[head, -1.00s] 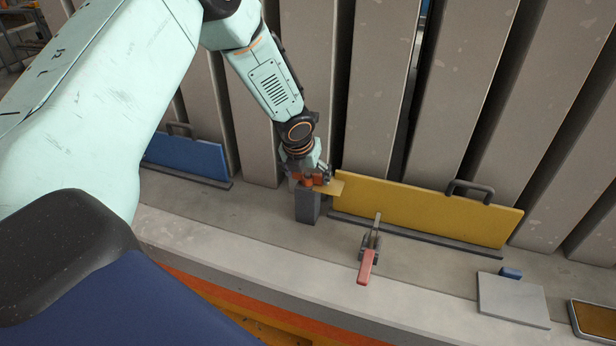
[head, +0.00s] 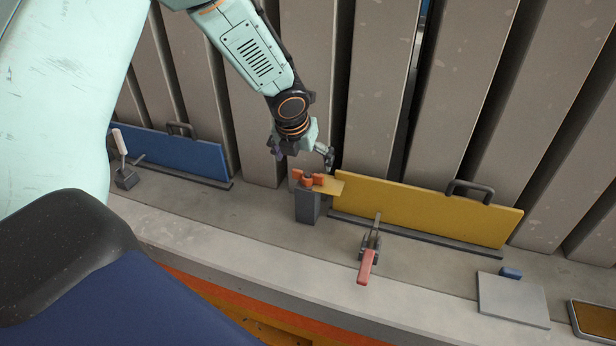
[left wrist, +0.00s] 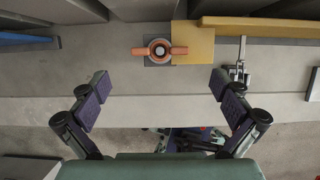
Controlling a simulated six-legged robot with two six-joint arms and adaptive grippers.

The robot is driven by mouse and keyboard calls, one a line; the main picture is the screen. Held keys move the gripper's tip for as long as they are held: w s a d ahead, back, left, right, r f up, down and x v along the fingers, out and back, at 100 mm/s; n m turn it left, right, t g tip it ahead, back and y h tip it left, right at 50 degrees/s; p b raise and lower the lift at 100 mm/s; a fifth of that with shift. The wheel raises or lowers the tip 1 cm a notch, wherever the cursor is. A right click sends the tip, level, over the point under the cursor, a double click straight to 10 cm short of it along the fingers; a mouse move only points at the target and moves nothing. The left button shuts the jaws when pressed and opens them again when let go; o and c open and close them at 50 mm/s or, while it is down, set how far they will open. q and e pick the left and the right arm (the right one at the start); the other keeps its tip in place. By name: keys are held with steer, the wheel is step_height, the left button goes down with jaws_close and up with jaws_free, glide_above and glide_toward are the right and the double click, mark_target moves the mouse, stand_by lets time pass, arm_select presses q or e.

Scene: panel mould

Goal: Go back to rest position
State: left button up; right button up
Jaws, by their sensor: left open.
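My left gripper (head: 303,157) is above and behind the dark grey block (head: 307,207) in the head view. In the left wrist view its two fingers (left wrist: 166,97) are spread wide with nothing between them. An orange two-winged knob (head: 309,181) sits on top of the block, beside a flat yellow plate (head: 331,186). The knob also shows in the left wrist view (left wrist: 160,50), apart from the fingers.
A yellow panel (head: 425,209) with a dark handle stands right of the block, a blue panel (head: 190,154) at left. A red-handled clamp (head: 367,262) stands in front of the yellow panel. A pale-handled clamp (head: 122,165) is at far left. A grey plate (head: 512,300) lies at right.

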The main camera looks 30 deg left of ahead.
mark_target(307, 175)
arm_select(q)
steer(key=shift+v, duration=2.6)
steer(key=x, duration=1.2)
steer(key=shift+f, duration=0.1)
steer(key=shift+r, duration=0.6)
steer(key=shift+s+r, duration=0.25)
steer(key=shift+r, duration=0.15)
steer(key=shift+s+d+r, duration=0.1)
steer(key=shift+s+r, duration=0.05)
steer(key=shift+s, duration=0.05)
